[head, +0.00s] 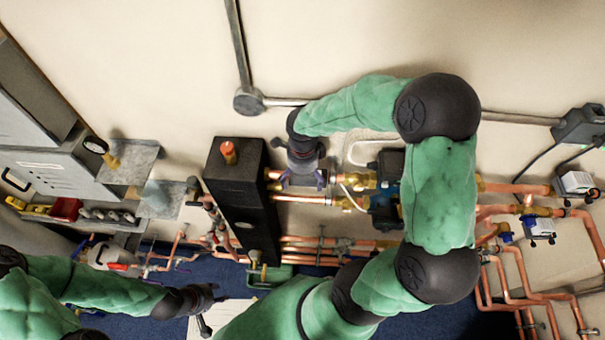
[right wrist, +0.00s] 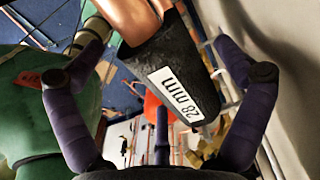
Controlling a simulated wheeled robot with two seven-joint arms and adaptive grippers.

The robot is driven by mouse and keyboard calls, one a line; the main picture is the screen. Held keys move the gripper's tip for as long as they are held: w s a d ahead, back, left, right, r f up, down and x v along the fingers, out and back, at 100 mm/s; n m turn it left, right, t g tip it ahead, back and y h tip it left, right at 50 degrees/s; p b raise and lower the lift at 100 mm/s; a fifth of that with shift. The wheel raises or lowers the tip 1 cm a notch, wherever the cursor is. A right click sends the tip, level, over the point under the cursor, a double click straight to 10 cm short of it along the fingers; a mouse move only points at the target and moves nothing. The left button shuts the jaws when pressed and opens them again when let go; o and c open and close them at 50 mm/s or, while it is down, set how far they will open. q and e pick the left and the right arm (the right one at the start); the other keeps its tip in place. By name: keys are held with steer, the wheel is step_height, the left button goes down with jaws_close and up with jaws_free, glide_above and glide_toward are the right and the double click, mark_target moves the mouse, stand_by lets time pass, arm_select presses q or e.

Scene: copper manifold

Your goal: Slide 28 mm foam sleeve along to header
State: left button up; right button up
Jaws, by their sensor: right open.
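A dark foam sleeve (right wrist: 165,75) with a white "28 mm" label sits around a copper pipe (right wrist: 130,15) in the right wrist view. My right gripper (right wrist: 158,50) is open, its purple fingers spread on either side of the sleeve with visible gaps. In the head view my right gripper (head: 305,181) is at the copper pipes right of a tall black block (head: 240,190), which may be the header. I cannot make out the sleeve there behind my gripper. My left gripper (head: 212,302) is low at the left, away from these pipes; its jaw state is unclear.
A blue and black pump (head: 385,190) with brass fittings stands right of my right gripper. A grey wall pipe (head: 510,117) runs above. Several copper pipes crowd the lower right.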

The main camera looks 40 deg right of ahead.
mark_target(292, 175)
steer(key=c, duration=1.2)
arm_select(q)
steer(key=shift+f+b, duration=0.5)
arm_select(e)
steer(key=shift+w+a, duration=0.9)
steer(key=shift+a, duration=0.3)
